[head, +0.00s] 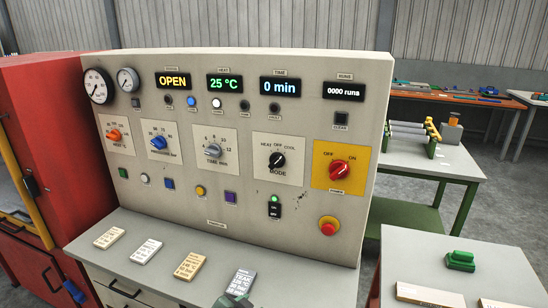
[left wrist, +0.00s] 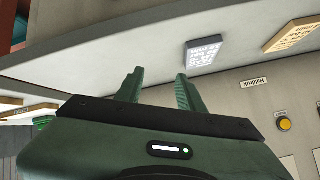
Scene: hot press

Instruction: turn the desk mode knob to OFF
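The desk mode knob (head: 277,160) is a black round knob on a pale plate at the right-middle of the sloped panel. HEAT, OFF and COOL are printed above it, and its white pointer leans up and right, toward COOL. My left gripper (left wrist: 160,88) is open and empty, with two green fingers apart. A green bit of it shows at the bottom edge of the head view, beside the dark grey label plate (head: 239,284), below and well away from the knob. My right gripper is not in view.
A red main knob (head: 339,170) on yellow sits right of the mode knob. A rocker switch (head: 274,207) and red stop button (head: 328,226) are below. Label plates lie on the grey ledge (head: 300,278). A side table (head: 400,258) stands right. Space before the panel is clear.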

